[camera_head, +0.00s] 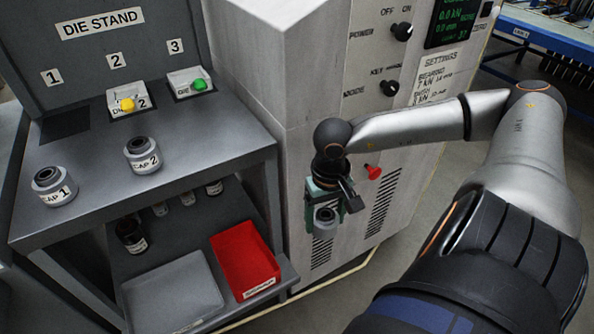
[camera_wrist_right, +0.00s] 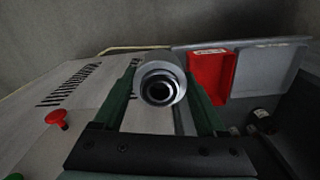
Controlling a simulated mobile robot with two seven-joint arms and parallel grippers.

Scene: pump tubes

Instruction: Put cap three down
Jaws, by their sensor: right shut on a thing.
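My right gripper (camera_head: 328,205) is shut on a grey cap (camera_head: 325,216) and holds it in the air in front of the machine, right of the die stand. In the right wrist view the cap (camera_wrist_right: 161,88) sits between the two green fingers, its dark ringed opening towards the camera. Its number is not visible. Cap 1 (camera_head: 54,189) and cap 2 (camera_head: 142,156) stand upright on the die stand's top (camera_head: 190,137). The top to the right of cap 2 is bare. My left gripper is not in view.
The die stand holds a yellow-knobbed die (camera_head: 127,104) and a green-knobbed die (camera_head: 199,85). On the shelf below are a red bin (camera_head: 245,262), a grey tray (camera_head: 172,293) and several dark bottles (camera_head: 131,235). A red knob (camera_head: 373,172) juts from the machine (camera_head: 334,95) beside my gripper.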

